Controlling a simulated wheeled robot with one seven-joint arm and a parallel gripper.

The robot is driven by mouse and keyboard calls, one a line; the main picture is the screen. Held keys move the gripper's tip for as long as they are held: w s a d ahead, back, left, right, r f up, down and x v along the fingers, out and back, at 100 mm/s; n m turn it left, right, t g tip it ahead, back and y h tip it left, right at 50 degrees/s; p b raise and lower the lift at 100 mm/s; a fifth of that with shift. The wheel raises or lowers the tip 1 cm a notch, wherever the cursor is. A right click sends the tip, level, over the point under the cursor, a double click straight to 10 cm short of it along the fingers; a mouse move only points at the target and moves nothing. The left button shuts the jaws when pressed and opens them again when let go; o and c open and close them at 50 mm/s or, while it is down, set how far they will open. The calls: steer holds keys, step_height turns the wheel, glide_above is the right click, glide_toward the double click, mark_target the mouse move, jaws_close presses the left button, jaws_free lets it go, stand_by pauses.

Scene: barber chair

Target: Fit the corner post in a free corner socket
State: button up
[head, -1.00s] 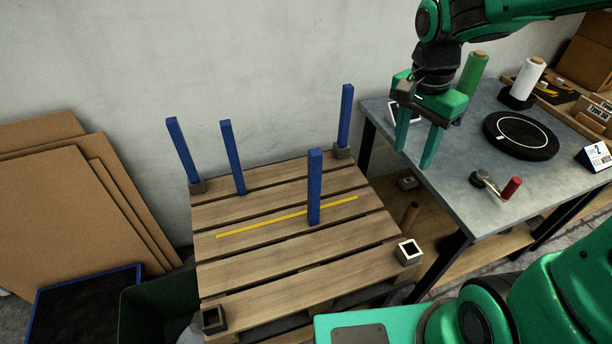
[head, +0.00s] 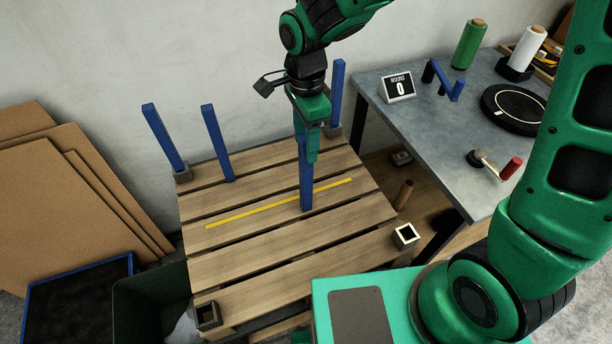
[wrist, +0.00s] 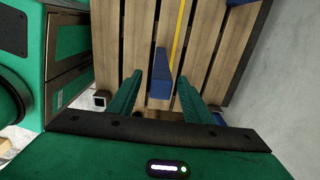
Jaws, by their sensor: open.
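A blue corner post (head: 306,190) stands upright near the middle of the slatted pallet (head: 250,270), by the yellow strip. My gripper (head: 309,157) is open, pointing down at the post's upper part. In the wrist view the post (wrist: 160,90) shows between the two spread fingers (wrist: 160,77), with a gap on each side. Free dark square sockets sit at the pallet's front left corner (head: 207,315) and right corner (head: 405,236). Blue posts stand in the back left socket (head: 163,138) and the back right socket (head: 338,92).
Another blue post (head: 217,143) stands on the pallet near its back edge. A grey workbench (head: 430,130) is at the right, with a counter sign (head: 398,87), a black turntable (head: 515,107) and a red-handled tool (head: 508,167). Cardboard sheets (head: 60,200) lean at the left.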

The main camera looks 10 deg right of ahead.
mark_target(306, 170)
steer(key=shift+w+f, duration=0.15)
steer(key=shift+f, duration=2.5)
jaws_close()
